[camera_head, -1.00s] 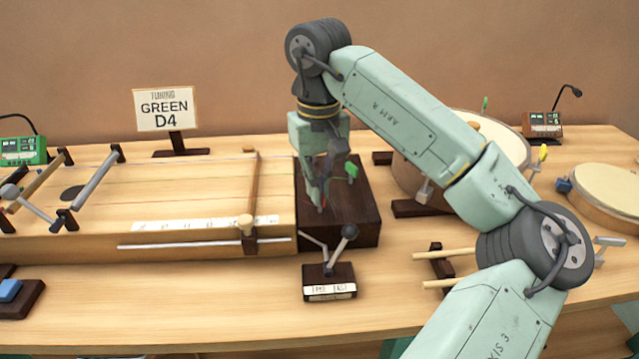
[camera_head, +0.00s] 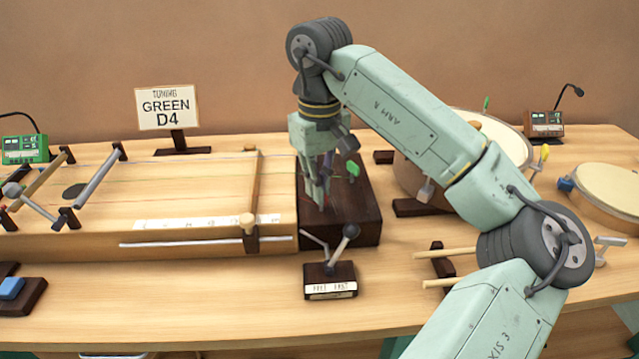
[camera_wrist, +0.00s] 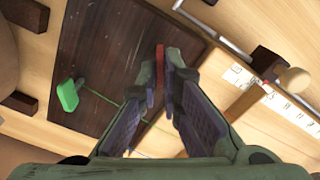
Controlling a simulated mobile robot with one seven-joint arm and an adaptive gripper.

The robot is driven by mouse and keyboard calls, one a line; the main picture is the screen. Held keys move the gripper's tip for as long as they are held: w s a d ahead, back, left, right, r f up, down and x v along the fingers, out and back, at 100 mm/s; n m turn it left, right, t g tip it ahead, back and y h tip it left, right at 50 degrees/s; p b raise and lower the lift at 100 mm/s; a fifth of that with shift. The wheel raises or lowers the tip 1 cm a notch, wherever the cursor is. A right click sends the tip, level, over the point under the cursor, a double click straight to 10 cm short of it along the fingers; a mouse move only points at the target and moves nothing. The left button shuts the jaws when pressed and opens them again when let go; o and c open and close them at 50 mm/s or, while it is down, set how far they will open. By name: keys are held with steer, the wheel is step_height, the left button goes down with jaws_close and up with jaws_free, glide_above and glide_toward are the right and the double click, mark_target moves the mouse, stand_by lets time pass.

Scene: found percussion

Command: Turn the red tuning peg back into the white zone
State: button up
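The red tuning peg (camera_wrist: 160,53) stands on the dark brown block at the right end of the long wooden string board. In the wrist view its red edge shows in the narrow gap between my two fingertips. My gripper (camera_wrist: 161,68) appears shut on it, with the fingers close on both sides. In the head view my gripper (camera_head: 322,200) points down at the dark block (camera_head: 355,222), and its fingers mostly hide the peg. I cannot make out the white zone in either view.
A green peg (camera_head: 353,170) stands close on the right, also in the wrist view (camera_wrist: 68,95). A small lever box (camera_head: 330,280) sits in front of the block. A drum (camera_head: 405,172) stands to the right. A sign (camera_head: 167,107) reads "GREEN D4".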

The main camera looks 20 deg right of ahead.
steer(key=o, duration=0.4)
step_height(320, 180, up, 12)
steer(key=shift+r, duration=0.1)
stand_by(0.5)
stand_by(0.4)
